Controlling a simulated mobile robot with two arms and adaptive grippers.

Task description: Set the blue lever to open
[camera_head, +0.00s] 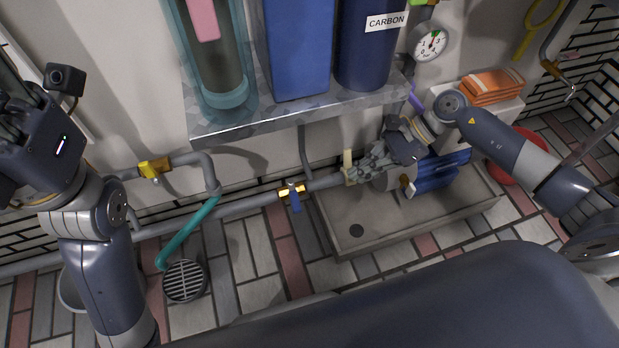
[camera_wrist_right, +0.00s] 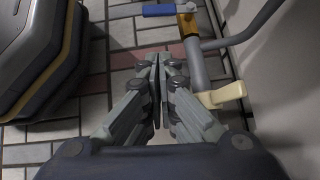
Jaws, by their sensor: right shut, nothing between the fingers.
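The blue lever (camera_head: 295,199) sits on a brass valve (camera_head: 285,192) in the grey pipe, left of the basin. It points across the pipe, toward me. In the right wrist view the blue lever (camera_wrist_right: 160,10) is at the top, sticking out left from its brass valve (camera_wrist_right: 188,28). My right gripper (camera_head: 352,175) is shut and empty, right of the lever and apart from it. Its closed fingers (camera_wrist_right: 158,70) show in the wrist view, pointing toward the pipe area. My left gripper (camera_head: 15,90) is at the upper left, far from the lever; its fingertips are unclear.
A cream handle (camera_head: 347,163) on the pipe is close beside my right fingers. A shelf (camera_head: 225,128) with filter canisters overhangs the pipe. A yellow valve (camera_head: 155,168) is further left.

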